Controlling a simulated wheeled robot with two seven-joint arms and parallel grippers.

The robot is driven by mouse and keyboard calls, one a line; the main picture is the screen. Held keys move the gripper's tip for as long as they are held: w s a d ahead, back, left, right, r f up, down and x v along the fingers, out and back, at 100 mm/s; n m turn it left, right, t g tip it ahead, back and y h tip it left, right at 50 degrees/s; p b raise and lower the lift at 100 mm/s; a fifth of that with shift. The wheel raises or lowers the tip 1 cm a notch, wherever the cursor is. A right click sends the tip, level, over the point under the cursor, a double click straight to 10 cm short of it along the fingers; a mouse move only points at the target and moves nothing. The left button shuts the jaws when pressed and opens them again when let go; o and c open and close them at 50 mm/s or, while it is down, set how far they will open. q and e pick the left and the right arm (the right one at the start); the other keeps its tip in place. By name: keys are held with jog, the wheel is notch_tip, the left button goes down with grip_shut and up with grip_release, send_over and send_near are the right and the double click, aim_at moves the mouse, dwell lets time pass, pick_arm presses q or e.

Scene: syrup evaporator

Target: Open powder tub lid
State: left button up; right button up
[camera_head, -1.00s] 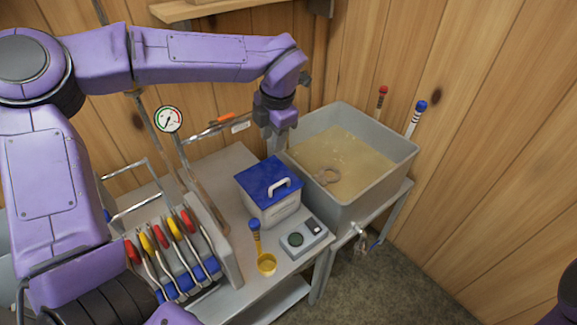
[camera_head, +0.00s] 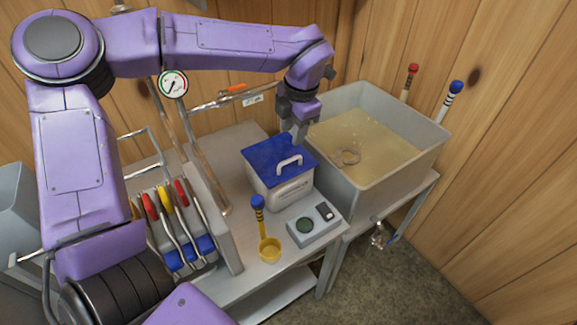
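The powder tub (camera_head: 286,190) is a grey-white box standing on the metal table. Its blue lid (camera_head: 268,158) lies on top, flat and closed, with a white arched handle (camera_head: 289,163). My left gripper (camera_head: 299,136) points down at the back right edge of the lid, close behind the handle. Its fingertips are small here, and I cannot tell whether they are open or shut, or whether they touch the lid. The handle is in plain view and not between the fingers. My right gripper is not in view.
A yellow scoop (camera_head: 270,248) with a blue-topped handle and a small scale (camera_head: 313,226) sit in front of the tub. A grey pan of amber liquid (camera_head: 431,152) stands to the right. Levers with red, yellow and blue grips (camera_head: 166,197) stand at the left, below a gauge (camera_head: 173,84).

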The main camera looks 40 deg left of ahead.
aim_at(288, 162)
pick_arm(q)
jog(key=f, duration=0.3)
jog(key=a+f+p, duration=0.1)
jog(key=f, duration=0.6)
jog(key=shift+w+a+f+p, duration=0.2)
jog(key=shift+a+p, duration=0.1)
jog(key=shift+a, duration=0.1)
jog(key=shift+c, duration=0.3)
jog(key=shift+r, duration=0.1)
grip_shut()
